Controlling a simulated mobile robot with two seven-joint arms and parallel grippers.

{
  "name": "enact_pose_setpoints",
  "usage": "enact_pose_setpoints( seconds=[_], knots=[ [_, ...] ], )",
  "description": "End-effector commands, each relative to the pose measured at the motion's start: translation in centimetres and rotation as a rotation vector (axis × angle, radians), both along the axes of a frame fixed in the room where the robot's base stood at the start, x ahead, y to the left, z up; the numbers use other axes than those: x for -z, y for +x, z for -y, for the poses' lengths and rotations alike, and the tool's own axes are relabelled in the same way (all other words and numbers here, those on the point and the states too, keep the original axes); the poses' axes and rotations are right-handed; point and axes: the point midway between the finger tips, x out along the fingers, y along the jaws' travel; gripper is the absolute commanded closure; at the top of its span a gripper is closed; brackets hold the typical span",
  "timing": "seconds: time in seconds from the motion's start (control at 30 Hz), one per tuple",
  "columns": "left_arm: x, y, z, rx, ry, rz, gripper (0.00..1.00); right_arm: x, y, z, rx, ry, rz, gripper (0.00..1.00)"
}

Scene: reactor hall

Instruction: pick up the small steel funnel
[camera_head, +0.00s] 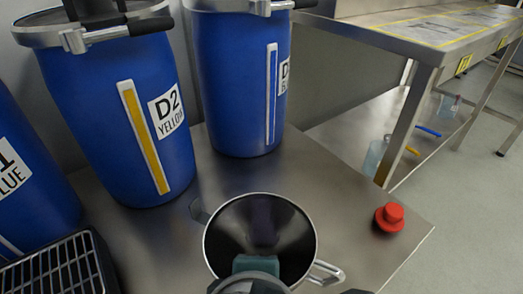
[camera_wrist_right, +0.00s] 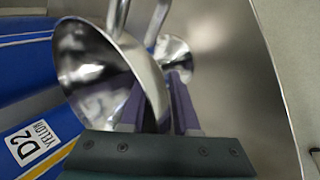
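The small steel funnel (camera_head: 222,248) is in the lower middle of the head view, its wide mouth facing the camera and its loop handle at the right. In the right wrist view the funnel (camera_wrist_right: 84,62) is large and close, left of centre. My right gripper (camera_head: 262,232) is at its mouth, with the teal palm over the near rim. In the right wrist view the purple fingers of this gripper (camera_wrist_right: 157,95) stand on either side of the funnel's wall. Whether they press on it is unclear. My left gripper is not in view.
Blue drums (camera_head: 120,120) stand along the back and left of the steel table (camera_head: 335,205). A red knob-like piece (camera_head: 389,217) sits near the right edge. A black grille (camera_head: 60,272) is at lower left. A smaller cone shape (camera_wrist_right: 176,52) may be a reflection.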

Motion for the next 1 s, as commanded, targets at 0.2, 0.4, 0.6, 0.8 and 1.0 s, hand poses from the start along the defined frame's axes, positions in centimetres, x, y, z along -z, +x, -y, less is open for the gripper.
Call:
enact_pose_setpoints(
  seconds=[0.2, 0.4, 0.6, 0.8, 1.0],
  knots=[
    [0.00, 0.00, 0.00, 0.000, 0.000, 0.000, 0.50, 0.02, -0.03, 0.01, 0.000, 0.000, 0.000, 0.96],
    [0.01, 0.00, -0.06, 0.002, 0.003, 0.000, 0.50, 0.02, -0.03, 0.02, 0.000, 0.000, 0.000, 1.00],
    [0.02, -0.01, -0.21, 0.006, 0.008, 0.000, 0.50, 0.03, -0.03, 0.03, 0.001, -0.001, 0.000, 1.00],
    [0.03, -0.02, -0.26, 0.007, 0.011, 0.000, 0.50, 0.04, -0.03, 0.04, 0.001, -0.001, 0.000, 1.00],
    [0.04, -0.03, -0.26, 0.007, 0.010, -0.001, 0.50, 0.04, -0.03, 0.05, 0.001, -0.001, 0.000, 1.00]
  ],
)
